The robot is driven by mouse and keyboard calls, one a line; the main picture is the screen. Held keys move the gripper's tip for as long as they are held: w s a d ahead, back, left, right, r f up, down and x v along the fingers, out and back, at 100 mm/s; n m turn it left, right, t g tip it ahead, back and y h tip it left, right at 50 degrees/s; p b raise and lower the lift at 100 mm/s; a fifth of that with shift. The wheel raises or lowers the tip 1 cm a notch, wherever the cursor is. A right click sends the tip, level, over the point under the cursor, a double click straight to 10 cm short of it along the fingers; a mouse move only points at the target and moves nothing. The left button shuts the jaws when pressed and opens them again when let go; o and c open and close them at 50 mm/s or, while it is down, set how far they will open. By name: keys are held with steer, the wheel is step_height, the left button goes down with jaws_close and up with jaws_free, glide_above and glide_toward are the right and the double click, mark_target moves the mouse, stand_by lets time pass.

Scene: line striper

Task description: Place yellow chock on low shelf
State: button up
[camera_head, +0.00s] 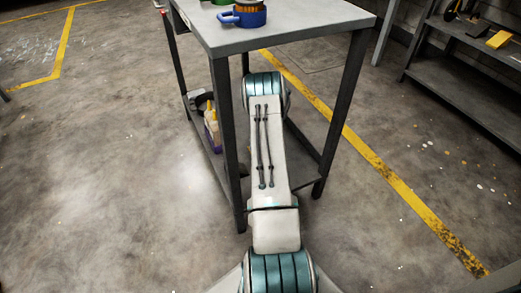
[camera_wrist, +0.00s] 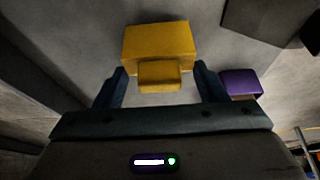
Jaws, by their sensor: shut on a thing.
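The yellow chock (camera_wrist: 158,42) is a stepped block in the wrist view, between the fingers of my gripper (camera_wrist: 160,78). My gripper is shut on it. A grey surface (camera_wrist: 80,45) shows behind the chock; I cannot tell whether the chock touches it. In the head view the low shelf (camera_head: 308,143) is the grey lower deck of a dark-legged table. My arm reaches in under the tabletop, and it hides my gripper and the chock there.
The tabletop (camera_head: 285,31) is above my arm and holds a blue cup-like item (camera_head: 243,17). A yellow-and-purple bottle (camera_head: 211,125) stands on the low shelf's left. A purple item (camera_wrist: 240,83) is beside my right finger. A rack (camera_head: 465,85) at right holds a yellow piece (camera_head: 499,40).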

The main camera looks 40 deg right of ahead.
steer(key=shift+f, duration=0.9)
steer(key=shift+f, duration=0.1)
steer(key=shift+f+b, duration=0.1)
steer(key=shift+b, duration=0.3)
steer(key=o, duration=1.3)
steer(key=shift+r+p, duration=0.4)
steer(key=p+v, duration=0.2)
steer(key=v, duration=0.9)
steer(key=shift+s+r+p, duration=0.2)
steer(key=shift+r+p, duration=0.05)
steer(key=shift+p, duration=0.15)
